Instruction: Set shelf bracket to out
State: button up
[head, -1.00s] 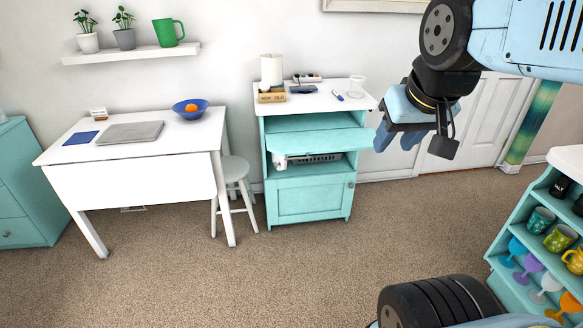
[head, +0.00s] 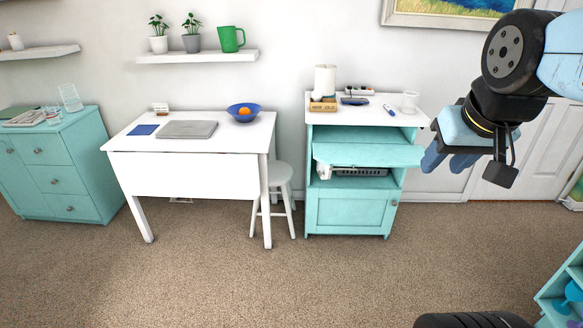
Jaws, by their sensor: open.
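A teal cabinet (head: 309,215) with a white top stands against the wall, right of centre. A teal flap or shelf board (head: 368,154) juts from its front above a compartment. A small white part (head: 324,172) shows under the board's left end; I cannot tell whether it is the shelf bracket. A white panel (head: 185,180) hangs at the front of the white desk (head: 235,132), and no bracket shows there. My gripper (head: 447,160) is open and empty, its blue fingers pointing down. In the picture it is just right of the board, and I see no contact.
A white stool (head: 278,175) stands between desk and cabinet. A dark slotted item (head: 360,171) lies in the compartment. The cabinet top holds a paper roll (head: 325,80) and a cup (head: 410,101). A teal shelf unit (head: 562,290) is at lower right. The carpet (head: 330,275) in front is clear.

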aim_at(323, 170)
jog(key=u, duration=0.6)
jog(key=i, duration=1.7)
jog(key=z, duration=0.55)
jog(key=k, duration=0.9)
jog(key=z, duration=0.15)
jog(key=i, duration=0.95)
jog(key=u, duration=0.1)
